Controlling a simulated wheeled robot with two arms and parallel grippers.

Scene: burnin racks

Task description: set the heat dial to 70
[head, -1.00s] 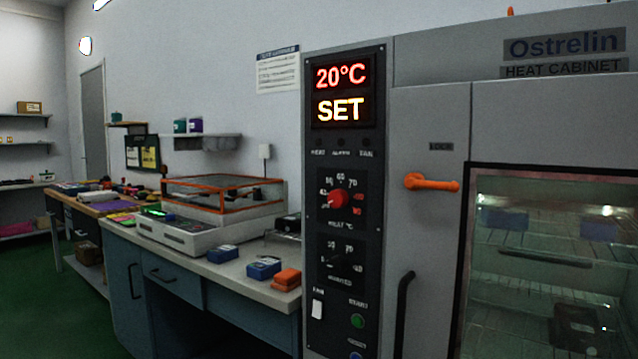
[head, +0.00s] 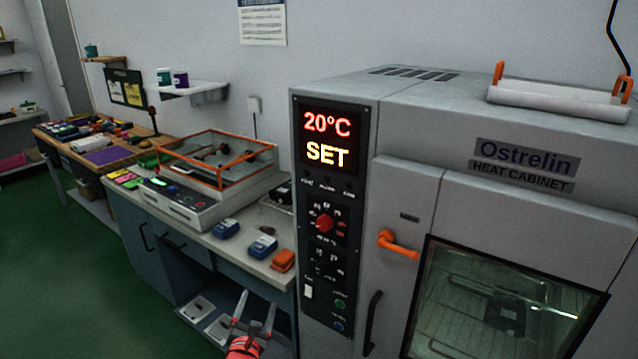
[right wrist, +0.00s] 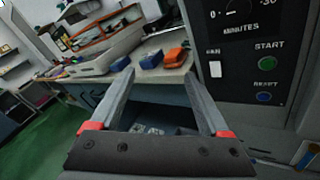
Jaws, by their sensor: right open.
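The red heat dial (head: 324,223) sits on the black control panel of the grey heat cabinet (head: 400,130). The display (head: 327,138) above it reads 20°C and SET. A second, dark dial is lower on the panel; its lower scale, marked MINUTES (right wrist: 255,28), shows in the right wrist view. My right gripper (head: 256,306) is open and empty, low in front of the bench and below and left of the dial. In the right wrist view its fingers (right wrist: 158,92) are spread with nothing between them. The heat dial is outside that view. My left gripper is not in view.
An orange door handle (head: 398,246) and a dark vertical handle (head: 373,322) stick out right of the panel. Green START (right wrist: 264,63) and blue RESET (right wrist: 263,97) buttons sit low on it. The bench left holds blue and orange boxes (head: 284,260) and a glass-cased instrument (head: 218,160).

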